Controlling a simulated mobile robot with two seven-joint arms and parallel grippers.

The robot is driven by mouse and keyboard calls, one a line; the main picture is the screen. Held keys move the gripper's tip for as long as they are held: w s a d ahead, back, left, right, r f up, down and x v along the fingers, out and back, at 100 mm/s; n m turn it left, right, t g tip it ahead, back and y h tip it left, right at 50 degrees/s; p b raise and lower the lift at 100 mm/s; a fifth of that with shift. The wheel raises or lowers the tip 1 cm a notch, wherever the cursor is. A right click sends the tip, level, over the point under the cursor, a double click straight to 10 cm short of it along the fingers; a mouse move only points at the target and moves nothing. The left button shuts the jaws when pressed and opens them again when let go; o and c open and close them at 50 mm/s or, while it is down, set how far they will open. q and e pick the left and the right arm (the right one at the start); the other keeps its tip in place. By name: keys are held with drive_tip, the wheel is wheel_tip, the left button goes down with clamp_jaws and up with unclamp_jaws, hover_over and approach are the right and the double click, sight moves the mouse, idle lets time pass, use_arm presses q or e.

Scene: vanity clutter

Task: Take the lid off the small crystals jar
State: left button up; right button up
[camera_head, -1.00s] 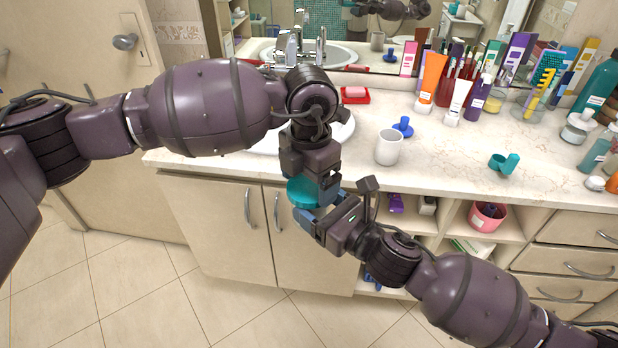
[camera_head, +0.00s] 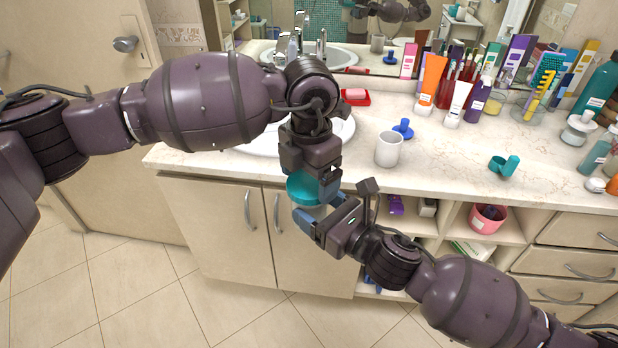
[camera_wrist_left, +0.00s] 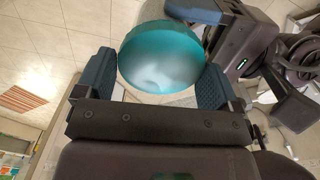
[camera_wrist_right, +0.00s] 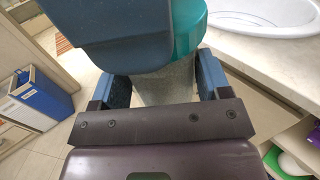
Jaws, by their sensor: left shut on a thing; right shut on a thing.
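The jar's teal round lid (camera_head: 302,187) is between the fingers of my left gripper (camera_head: 316,189), which is shut on it from above. In the left wrist view the lid (camera_wrist_left: 160,50) fills the space between both fingers and hides the jar. My right gripper (camera_head: 318,213) is shut on the pale, translucent jar body (camera_wrist_right: 168,85) just below the lid, in front of the counter. The lid also shows in the right wrist view (camera_wrist_right: 190,30), partly behind a blue left finger. I cannot tell whether lid and jar still touch.
The counter (camera_head: 450,165) carries a white cup (camera_head: 389,148), a blue item (camera_head: 403,128) and a teal scoop (camera_head: 505,165). Tubes and bottles crowd its back right. The sink (camera_head: 345,130) is behind my left gripper. Cabinet doors and open shelves lie below.

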use_arm(q)
drive_tip(key=shift+r, duration=0.5)
use_arm(e)
drive_tip(key=shift+r, duration=0.1)
use_arm(q)
drive_tip(key=shift+r, duration=1.95)
use_arm(e)
drive_tip(key=shift+d, duration=0.1)
